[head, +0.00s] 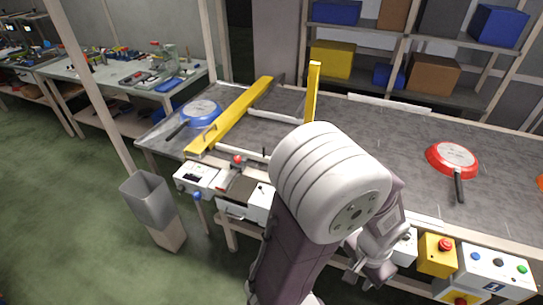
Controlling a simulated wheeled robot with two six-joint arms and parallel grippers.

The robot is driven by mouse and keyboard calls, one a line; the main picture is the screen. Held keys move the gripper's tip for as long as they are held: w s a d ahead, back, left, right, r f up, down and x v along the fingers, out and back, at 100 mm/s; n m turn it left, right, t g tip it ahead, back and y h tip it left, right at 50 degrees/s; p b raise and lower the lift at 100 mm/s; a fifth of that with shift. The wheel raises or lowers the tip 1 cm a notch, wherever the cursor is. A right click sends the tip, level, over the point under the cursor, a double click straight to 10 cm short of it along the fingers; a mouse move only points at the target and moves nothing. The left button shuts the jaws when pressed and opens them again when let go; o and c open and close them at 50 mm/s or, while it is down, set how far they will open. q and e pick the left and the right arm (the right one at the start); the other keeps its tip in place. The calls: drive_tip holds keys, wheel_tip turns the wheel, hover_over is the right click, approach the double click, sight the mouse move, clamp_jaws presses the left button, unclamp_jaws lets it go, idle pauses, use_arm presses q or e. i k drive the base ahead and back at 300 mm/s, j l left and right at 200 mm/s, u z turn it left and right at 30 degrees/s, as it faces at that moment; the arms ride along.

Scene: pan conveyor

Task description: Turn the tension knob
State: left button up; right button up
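I cannot tell for sure which control is the tension knob. Small controls show on the white boxes (197,178) along the conveyor's front edge, including a blue knob (197,195) and a red knob (238,159). More controls sit on the right-hand panel (497,265). My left gripper (368,275) is low in front of the conveyor's front edge, by the small white box (404,247). My own forearm and wrist partly hide it, so its fingers and any contact are unclear. My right gripper is out of view.
The grey conveyor (390,140) carries a blue pan (200,113) and a red pan (452,158). A yellow guide bar (235,112) crosses it. A yellow box with a red button (437,255) stands near my gripper.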

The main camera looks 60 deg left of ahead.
sight(180, 189)
drive_tip(key=u, duration=2.95)
